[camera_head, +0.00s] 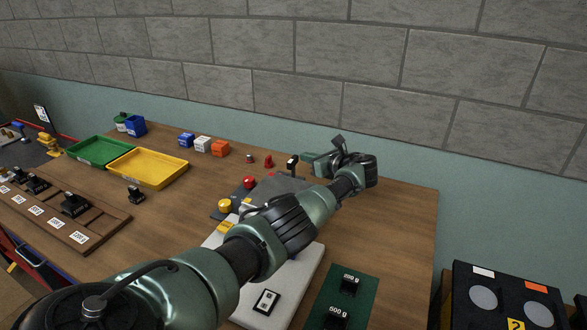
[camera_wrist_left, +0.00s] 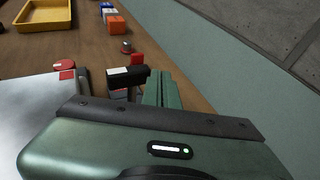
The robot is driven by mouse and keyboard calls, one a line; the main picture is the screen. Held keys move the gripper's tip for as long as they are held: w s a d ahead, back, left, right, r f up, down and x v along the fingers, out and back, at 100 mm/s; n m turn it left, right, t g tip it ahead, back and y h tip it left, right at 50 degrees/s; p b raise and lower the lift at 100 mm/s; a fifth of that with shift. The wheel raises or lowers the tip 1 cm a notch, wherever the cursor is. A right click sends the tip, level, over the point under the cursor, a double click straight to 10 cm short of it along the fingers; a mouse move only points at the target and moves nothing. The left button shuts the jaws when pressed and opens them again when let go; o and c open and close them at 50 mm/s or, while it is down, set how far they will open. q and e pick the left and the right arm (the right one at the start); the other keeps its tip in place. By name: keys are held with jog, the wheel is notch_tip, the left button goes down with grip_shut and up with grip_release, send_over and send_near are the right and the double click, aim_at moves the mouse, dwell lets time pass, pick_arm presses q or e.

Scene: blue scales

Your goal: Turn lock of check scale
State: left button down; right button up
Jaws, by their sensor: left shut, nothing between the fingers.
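A low dark scale with a grey plate (camera_head: 283,183) sits on the table, partly hidden behind my left arm; the plate also shows in the left wrist view (camera_wrist_left: 32,112). A black lever-like part with a pale label (camera_head: 292,161) stands at its far side, and shows larger in the left wrist view (camera_wrist_left: 127,76). I take this for the lock; its exact turn is unclear. My left gripper (camera_head: 307,158) is shut and empty. Its green fingers (camera_wrist_left: 161,78) are close beside the black part, on its right; contact cannot be told. My right gripper is not in view.
A red button (camera_head: 249,182) and a yellow button (camera_head: 225,205) are left of the plate. A small red piece (camera_head: 268,161) stands behind. Yellow (camera_head: 150,168) and green (camera_head: 98,151) trays lie left.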

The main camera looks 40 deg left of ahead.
pick_arm(q)
jog(key=shift+w+a, duration=0.1)
dwell(0.6)
jog(key=p+v, duration=0.1)
jog(key=v, duration=0.7)
jog(key=shift+f, duration=0.1)
